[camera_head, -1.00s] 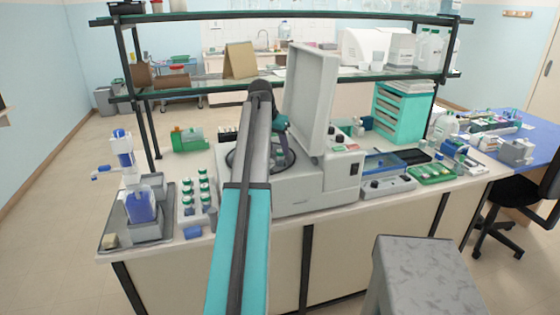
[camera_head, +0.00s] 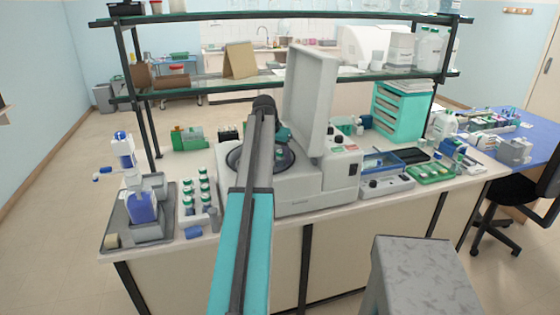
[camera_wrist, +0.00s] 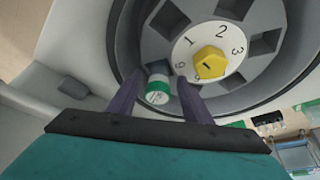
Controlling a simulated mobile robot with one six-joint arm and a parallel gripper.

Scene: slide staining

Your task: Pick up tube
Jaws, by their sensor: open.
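A tube (camera_wrist: 157,95) with a green and white cap shows in the wrist view at the near edge of the centrifuge rotor. My gripper (camera_wrist: 158,78) is open, with one dark finger on each side of the tube. I cannot tell whether either finger touches it. The rotor (camera_wrist: 215,35) has a yellow centre knob and numbered slots; the visible far slots look empty. In the head view the grey centrifuge (camera_head: 300,198) stands on the bench with its lid (camera_head: 312,90) raised.
The raised lid stands close to the right of my arm. A rack of green-capped bottles (camera_head: 213,223) and a tray (camera_head: 115,232) with a blue bottle lie to the left. A glass shelf (camera_head: 210,86) spans behind. A blue-lidded box (camera_head: 383,160) stands right.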

